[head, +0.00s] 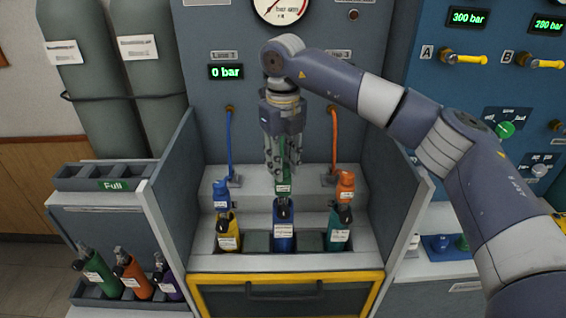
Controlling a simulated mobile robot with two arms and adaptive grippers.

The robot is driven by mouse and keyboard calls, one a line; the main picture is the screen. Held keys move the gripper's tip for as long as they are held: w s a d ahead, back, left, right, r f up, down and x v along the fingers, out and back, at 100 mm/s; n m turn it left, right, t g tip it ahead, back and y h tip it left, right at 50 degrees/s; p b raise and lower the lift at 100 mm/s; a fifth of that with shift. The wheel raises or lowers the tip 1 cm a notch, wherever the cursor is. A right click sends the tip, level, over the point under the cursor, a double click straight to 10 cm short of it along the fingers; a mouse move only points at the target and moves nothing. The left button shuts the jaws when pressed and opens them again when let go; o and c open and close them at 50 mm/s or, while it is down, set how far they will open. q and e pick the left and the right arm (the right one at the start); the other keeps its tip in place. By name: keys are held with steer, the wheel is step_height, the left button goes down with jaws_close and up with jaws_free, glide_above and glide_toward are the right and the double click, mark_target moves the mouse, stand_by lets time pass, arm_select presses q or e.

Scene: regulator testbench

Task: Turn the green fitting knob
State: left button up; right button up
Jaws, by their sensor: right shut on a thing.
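The green fitting knob (284,187) is in the middle of the bench recess, between a blue fitting (221,190) and an orange fitting (345,187). My right gripper (283,165) points straight down over it, with its fingers closed around its upper part. The fingers hide much of the knob, and green shows between and below them. A blue bottle (284,232) stands directly below the green fitting. My left gripper is not in view.
A yellow bottle (228,236) and a teal bottle (339,233) stand in the slots beside the blue one. Grey side walls (176,205) flank the recess. Blue (229,140) and orange (334,140) hoses rise behind. A display (226,72) reads 0 bar.

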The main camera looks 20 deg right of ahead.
steer(key=n, duration=0.5)
steer(key=shift+n, duration=0.4)
steer(key=n, duration=0.5)
steer(key=shift+n, duration=0.3)
steer(key=o, duration=1.1)
steer(key=shift+r, duration=0.15)
step_height(320, 180, up, 12)
steer(key=shift+f, duration=0.1)
